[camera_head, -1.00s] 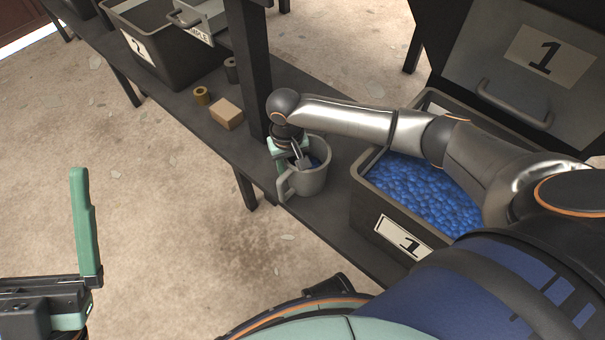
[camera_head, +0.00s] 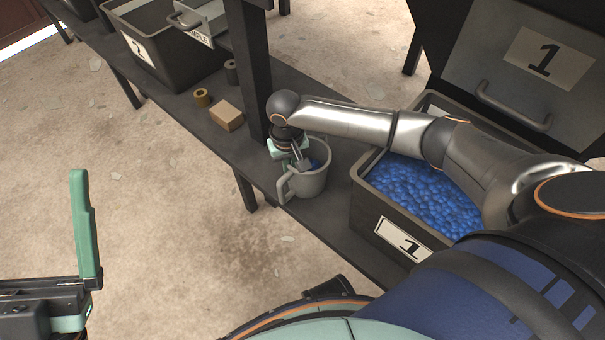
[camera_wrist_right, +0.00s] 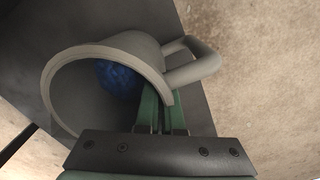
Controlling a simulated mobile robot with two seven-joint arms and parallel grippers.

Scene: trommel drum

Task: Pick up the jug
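The grey jug (camera_head: 312,182) stands on the dark bench between a black post and the box of blue pieces. Its handle faces front left, and some blue shows inside. My right gripper (camera_head: 300,158) reaches down over the rim. In the right wrist view, the jug (camera_wrist_right: 110,52) has its mouth towards the camera, with blue pieces (camera_wrist_right: 118,80) inside. The green fingers of the right gripper (camera_wrist_right: 160,100) are close together, with the jug's wall near the handle between them. My left gripper (camera_head: 84,225) is far from the jug; one upright green finger shows at the end of its body.
An open box marked 1 (camera_head: 362,208), full of blue pieces, stands right of the jug. A black post (camera_head: 247,65) rises behind it. A tan block (camera_head: 227,114), a brass ring (camera_head: 201,96) and a dark cylinder (camera_head: 231,70) lie farther back. Box 2 (camera_head: 150,70) stands beyond.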

